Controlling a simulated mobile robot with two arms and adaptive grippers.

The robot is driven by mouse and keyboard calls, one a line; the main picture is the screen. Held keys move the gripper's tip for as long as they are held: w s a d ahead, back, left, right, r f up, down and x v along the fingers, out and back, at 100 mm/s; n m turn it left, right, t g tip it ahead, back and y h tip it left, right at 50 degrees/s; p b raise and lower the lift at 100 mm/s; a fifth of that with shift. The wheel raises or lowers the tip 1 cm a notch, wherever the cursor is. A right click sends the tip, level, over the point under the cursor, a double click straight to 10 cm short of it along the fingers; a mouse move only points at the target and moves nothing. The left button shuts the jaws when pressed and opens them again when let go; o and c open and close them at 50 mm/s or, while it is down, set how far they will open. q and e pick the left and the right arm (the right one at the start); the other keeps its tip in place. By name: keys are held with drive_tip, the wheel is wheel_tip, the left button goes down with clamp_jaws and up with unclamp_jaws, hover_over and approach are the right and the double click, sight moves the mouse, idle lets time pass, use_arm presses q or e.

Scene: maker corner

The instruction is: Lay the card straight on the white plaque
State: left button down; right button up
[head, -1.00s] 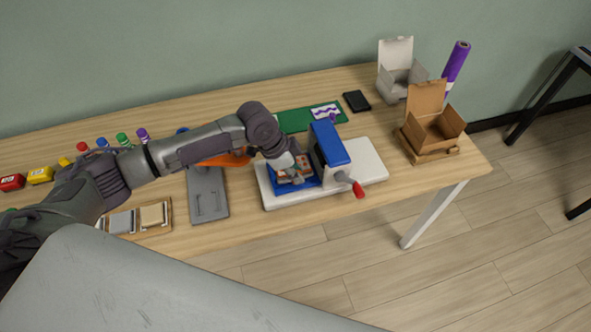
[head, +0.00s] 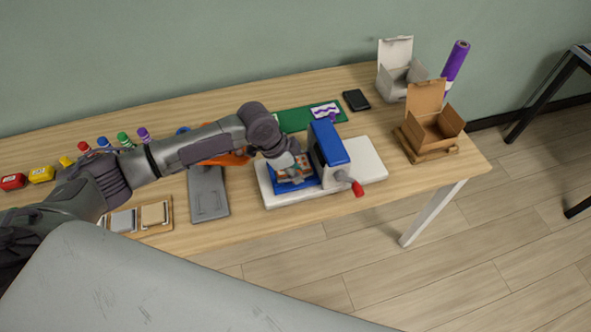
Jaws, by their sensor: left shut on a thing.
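My left gripper (head: 290,170) reaches over the blue bed (head: 309,183) of the blue-and-white press and points down. It is shut on what looks like the card (head: 282,174), a small piece patterned in orange-red and pale colours. The fingers and wrist hide much of the card, and I cannot tell whether it touches what is below. No separate white plaque shows clearly; one on the bed would be partly hidden by the hand. My right gripper is not in view.
The press has a white base (head: 372,163), a blue upright (head: 329,143) and a red-tipped handle (head: 357,188) close right of my gripper. A grey plate (head: 208,196) lies left. A green mat (head: 293,119) lies behind. An open cardboard box (head: 438,128) stands right.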

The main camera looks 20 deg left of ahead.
use_arm(q)
drive_tip(key=shift+f, duration=0.45)
drive_tip(key=c, duration=0.9)
unclamp_jaws()
drive_tip(key=shift+c, duration=0.2)
drive_tip(key=v, duration=1.2)
